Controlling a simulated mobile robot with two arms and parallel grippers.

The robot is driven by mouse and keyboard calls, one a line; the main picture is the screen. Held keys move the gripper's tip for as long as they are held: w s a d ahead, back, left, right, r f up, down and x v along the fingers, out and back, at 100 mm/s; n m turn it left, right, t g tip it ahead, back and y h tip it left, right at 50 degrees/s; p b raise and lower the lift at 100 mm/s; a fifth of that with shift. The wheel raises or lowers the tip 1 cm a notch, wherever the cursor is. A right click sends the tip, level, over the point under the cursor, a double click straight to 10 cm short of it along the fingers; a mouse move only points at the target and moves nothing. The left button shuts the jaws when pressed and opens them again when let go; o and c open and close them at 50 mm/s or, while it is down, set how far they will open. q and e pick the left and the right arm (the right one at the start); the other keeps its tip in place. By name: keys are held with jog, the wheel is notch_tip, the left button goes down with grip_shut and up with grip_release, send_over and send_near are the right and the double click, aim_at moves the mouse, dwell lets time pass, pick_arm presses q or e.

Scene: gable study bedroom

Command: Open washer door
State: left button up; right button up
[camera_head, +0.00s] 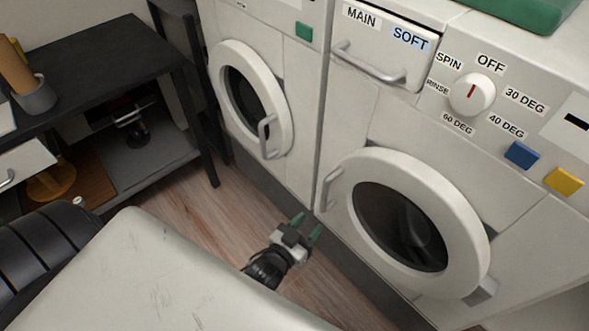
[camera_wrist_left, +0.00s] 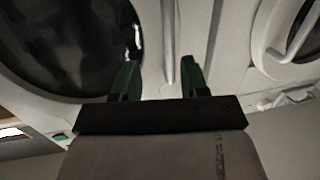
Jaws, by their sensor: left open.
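The washer (camera_head: 372,128) on the right has a round white door (camera_head: 459,205) with a dark window, and it looks shut. The door's grey handle (camera_head: 331,190) is on its left rim. In the left wrist view, a large dark round window (camera_wrist_left: 65,45) fills the upper left. My left gripper (camera_head: 307,226) is open and empty, below and left of the washer door, apart from the handle. Its green fingers also show in the left wrist view (camera_wrist_left: 158,72), spread in front of white machine fronts. My right gripper is not in view.
A second white machine (camera_head: 303,95) stands to the left, its round door (camera_head: 284,105) shut. A detergent drawer (camera_head: 383,53) and a dial (camera_head: 472,94) are above the washer door. A black shelf unit (camera_head: 95,50) stands at the left. Wood floor (camera_head: 185,205) is clear between.

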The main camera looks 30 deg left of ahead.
aim_at(323, 196)
pick_arm(q)
jog(key=shift+t, duration=0.5)
jog(key=w+r, duration=0.2)
jog(key=w, duration=0.1)
jog(key=shift+a+r, duration=0.35)
jog(key=shift+r, duration=0.05)
jog(key=w, duration=0.4)
jog(key=w+d, duration=0.1)
jog(key=w, duration=0.2)
jog(key=shift+f+b, duration=0.1)
jog(key=shift+b, duration=0.2)
jog(key=shift+w, duration=0.55)
grip_shut()
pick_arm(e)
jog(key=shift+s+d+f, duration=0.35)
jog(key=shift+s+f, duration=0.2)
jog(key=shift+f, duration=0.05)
